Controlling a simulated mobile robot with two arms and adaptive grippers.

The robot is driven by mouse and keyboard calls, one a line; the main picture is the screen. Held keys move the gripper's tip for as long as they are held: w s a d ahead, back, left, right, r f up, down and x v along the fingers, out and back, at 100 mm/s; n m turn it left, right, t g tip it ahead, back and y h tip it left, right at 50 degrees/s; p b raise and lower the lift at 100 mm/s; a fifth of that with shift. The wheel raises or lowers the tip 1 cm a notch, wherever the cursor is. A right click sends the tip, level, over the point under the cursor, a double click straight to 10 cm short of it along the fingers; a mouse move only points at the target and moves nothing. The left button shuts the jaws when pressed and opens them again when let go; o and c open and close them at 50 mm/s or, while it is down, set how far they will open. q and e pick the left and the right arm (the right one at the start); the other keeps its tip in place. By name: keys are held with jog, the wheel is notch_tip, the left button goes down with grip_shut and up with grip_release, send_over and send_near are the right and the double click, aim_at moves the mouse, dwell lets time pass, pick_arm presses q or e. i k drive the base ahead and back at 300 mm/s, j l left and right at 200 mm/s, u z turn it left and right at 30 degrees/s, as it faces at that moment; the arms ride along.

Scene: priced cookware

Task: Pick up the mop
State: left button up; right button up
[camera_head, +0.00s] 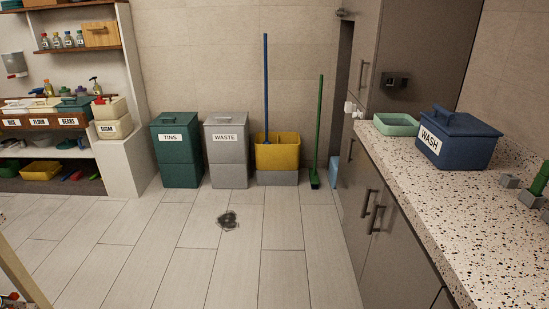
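A long blue handle (265,90), which looks like the mop's, stands nearly upright in a yellow bucket (278,154) against the back wall. Its lower end is hidden inside the bucket, so I cannot see the mop head. The bucket sits on a grey block (277,178). Neither of my grippers shows in the head view.
A green broom (318,135) leans right of the bucket. A grey WASTE bin (226,160) and green TINS bin (177,165) stand left of it. A speckled counter (420,185) runs along the right. A dark patch (228,220) marks the otherwise clear tiled floor.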

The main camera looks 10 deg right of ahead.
aim_at(265, 35)
jog(key=i+u, duration=0.2)
jog(key=i, duration=2.3)
jog(key=i+j, duration=0.1)
jog(key=i, duration=2.05)
jog(key=l+z, duration=0.05)
jog(key=l, duration=0.05)
